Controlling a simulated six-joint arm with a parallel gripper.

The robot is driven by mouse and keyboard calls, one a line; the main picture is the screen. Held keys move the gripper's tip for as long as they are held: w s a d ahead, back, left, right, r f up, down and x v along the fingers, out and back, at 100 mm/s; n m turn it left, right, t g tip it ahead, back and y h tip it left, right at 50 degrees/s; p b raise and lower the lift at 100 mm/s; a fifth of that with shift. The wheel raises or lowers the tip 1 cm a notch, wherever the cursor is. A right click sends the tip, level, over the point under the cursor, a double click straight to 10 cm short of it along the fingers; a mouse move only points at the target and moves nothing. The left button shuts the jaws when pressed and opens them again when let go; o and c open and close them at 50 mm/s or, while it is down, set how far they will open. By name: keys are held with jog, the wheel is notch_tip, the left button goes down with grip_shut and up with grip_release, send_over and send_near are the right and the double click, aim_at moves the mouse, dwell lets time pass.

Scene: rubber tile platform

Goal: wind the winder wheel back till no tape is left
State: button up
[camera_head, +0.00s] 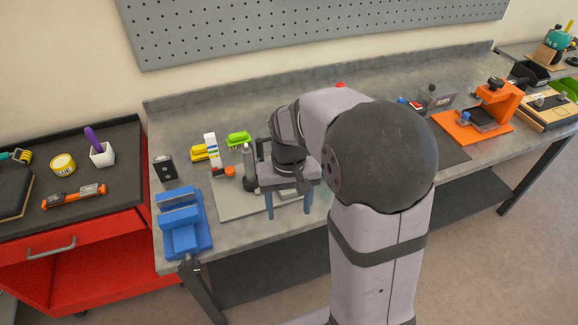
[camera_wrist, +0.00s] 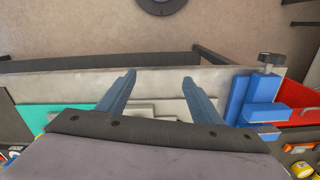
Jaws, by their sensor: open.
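My gripper (camera_head: 288,213) is open, with its blue fingers pointing down over the front part of a light grey plate (camera_head: 232,208) on the workbench. In the wrist view the two fingers (camera_wrist: 158,77) stand apart with nothing held between them. I cannot make out the winder wheel or any tape for certain; my arm and gripper hide part of the plate. A grey upright cylinder (camera_head: 248,163) stands just left of my gripper, with a small orange-and-dark piece (camera_head: 229,171) beside it.
A blue vise (camera_head: 183,222) sits at the bench's left front, with a black box (camera_head: 163,167) behind it. A white block (camera_head: 211,147), yellow piece (camera_head: 199,153) and green brush (camera_head: 239,138) are behind the plate. An orange stand (camera_head: 497,105) is far right. The bench's front edge is close.

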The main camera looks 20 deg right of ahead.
jog(key=w+d+m, duration=0.1)
jog(key=w+d, duration=0.1)
jog(key=w, duration=0.3)
jog(key=w+d+m, duration=0.1)
jog(key=w+d, duration=0.1)
jog(key=w, duration=0.3)
jog(key=w+d+m+p, duration=0.1)
jog(key=w+d, duration=0.1)
jog(key=w, duration=0.3)
jog(key=shift+w+d+r, duration=0.1)
jog(key=shift+w, duration=0.25)
jog(key=shift+w+d+m, duration=0.3)
jog(key=shift+w, duration=0.2)
jog(key=shift+f+p, duration=1.3)
jog(key=shift+f, duration=2.4)
jog(key=shift+c, duration=0.7)
jog(key=c, duration=0.9)
